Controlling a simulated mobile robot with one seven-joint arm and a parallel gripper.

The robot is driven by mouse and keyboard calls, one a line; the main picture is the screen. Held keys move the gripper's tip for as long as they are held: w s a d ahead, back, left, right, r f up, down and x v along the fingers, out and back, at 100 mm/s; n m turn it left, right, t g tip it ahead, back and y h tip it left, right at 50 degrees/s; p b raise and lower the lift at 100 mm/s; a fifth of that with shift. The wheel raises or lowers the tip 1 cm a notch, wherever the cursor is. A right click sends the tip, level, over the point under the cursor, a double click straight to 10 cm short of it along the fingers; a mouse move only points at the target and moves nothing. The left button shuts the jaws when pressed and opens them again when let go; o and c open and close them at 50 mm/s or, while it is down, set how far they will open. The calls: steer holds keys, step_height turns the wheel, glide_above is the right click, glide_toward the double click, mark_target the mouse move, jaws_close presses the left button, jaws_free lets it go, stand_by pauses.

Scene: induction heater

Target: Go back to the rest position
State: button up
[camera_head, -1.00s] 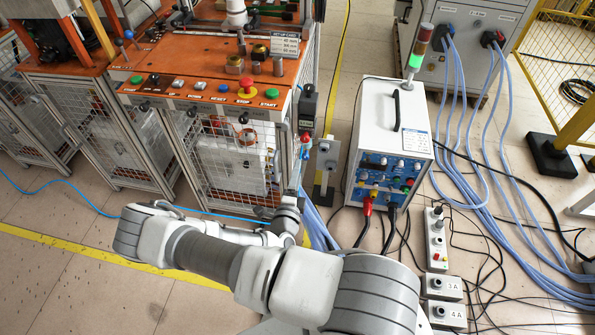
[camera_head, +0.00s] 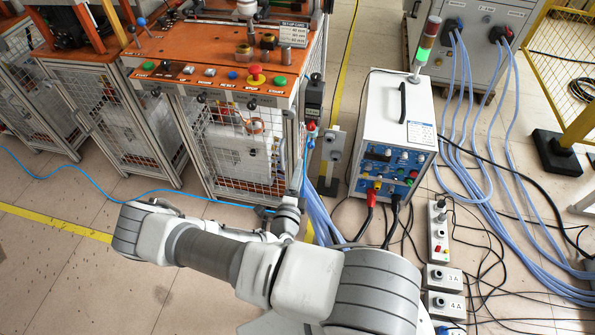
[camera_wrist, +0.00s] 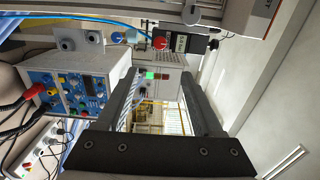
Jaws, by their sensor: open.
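My gripper (camera_wrist: 161,74) shows in the wrist view with its two dark fingers apart and nothing between them. Beyond the gap are a green-lit signal lamp, a yellow fence and floor in the distance. In the head view my arm is folded across the lower middle, above the floor. The jaws cannot be made out in that view.
An orange-topped machine (camera_head: 215,88) with mesh doors and push buttons stands at the upper left. The white heater unit (camera_head: 395,110) stands to its right and shows at left in the wrist view (camera_wrist: 62,82). Cables and small control boxes (camera_head: 438,232) lie at right. Floor at lower left is clear.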

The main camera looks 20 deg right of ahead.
steer(key=s+r+m+g+p, duration=0.1)
steer(key=s+r+m+g, duration=0.3)
steer(key=r+m, duration=0.5)
steer(key=s+d+r+m+g+h+p, duration=0.1)
steer(key=s+r+m+g, duration=0.1)
steer(key=r+m+g, duration=0.65)
steer(key=s+r+m+g+p, duration=0.1)
steer(key=s+r+m+g, duration=0.35)
steer(key=m, duration=0.75)
steer(key=s+a+r+m+t+y+p, duration=0.1)
steer(key=s+a+r+m+t+y, duration=0.1)
steer(key=r, duration=0.6)
steer(key=s+a+r+m+t+y+p, duration=0.1)
steer(key=s+a+r+m+t+y, duration=0.2)
steer(key=a+r+m+y, duration=0.2)
steer(key=s+a+r+m+t+y+p, duration=0.1)
steer(key=s+a+r+m+t+y, duration=0.2)
steer(key=r+m, duration=0.7)
steer(key=shift+s+a+r+y, duration=0.4)
steer(key=shift+a+y, duration=0.3)
steer(key=shift+y, duration=0.2)
steer(key=shift+d, duration=0.15)
